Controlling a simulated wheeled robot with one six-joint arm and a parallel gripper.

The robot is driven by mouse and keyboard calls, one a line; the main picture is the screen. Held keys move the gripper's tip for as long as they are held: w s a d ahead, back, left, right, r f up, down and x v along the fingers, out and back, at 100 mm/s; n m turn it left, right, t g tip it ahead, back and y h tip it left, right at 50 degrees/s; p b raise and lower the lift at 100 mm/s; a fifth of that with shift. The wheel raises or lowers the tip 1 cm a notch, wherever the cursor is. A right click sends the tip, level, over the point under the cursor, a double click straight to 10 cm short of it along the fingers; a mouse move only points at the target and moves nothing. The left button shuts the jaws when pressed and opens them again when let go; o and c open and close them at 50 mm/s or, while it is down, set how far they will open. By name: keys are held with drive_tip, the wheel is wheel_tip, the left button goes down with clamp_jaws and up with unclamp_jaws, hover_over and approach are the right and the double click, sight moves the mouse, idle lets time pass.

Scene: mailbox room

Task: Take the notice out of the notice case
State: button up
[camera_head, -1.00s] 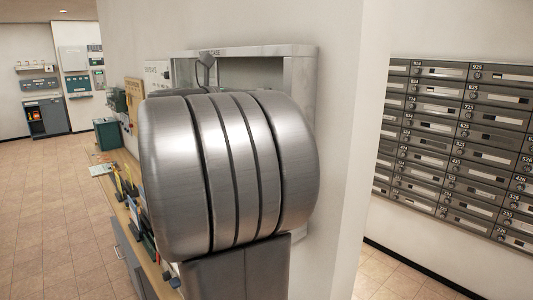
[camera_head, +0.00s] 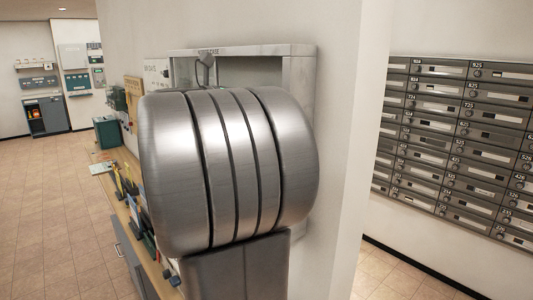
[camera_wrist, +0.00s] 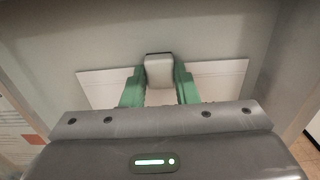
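The notice case (camera_head: 300,75) is a pale metal-framed box on the wall, mostly hidden behind my own arm in the head view. In the wrist view, a white sheet (camera_wrist: 225,78), which looks like the notice, lies against the grey back panel (camera_wrist: 105,40). My gripper (camera_wrist: 159,66) has green fingers pointing at the sheet. A pale grey block with a dark top edge (camera_wrist: 160,72) sits between the fingertips, in front of the sheet's middle. The fingers are close on both sides of it; whether they touch it I cannot tell. The sheet's lower middle is hidden by my gripper.
A counter (camera_head: 137,215) with tools and a green box (camera_head: 107,132) runs along the wall at left. Numbered mailboxes (camera_head: 455,150) fill the right wall. Tiled floor (camera_head: 50,210) is open at far left. Printed paper (camera_wrist: 18,133) shows at the wrist view's left edge.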

drive_tip(key=shift+s+a, duration=0.1)
drive_tip(key=shift+a, duration=0.05)
drive_tip(key=shift+p+v, duration=0.3)
drive_tip(key=shift+v, duration=0.5)
drive_tip(key=shift+s+a, duration=0.35)
drive_tip(key=shift+a, duration=0.1)
drive_tip(key=p+v, duration=0.1)
drive_tip(key=v, duration=0.6)
idle(0.5)
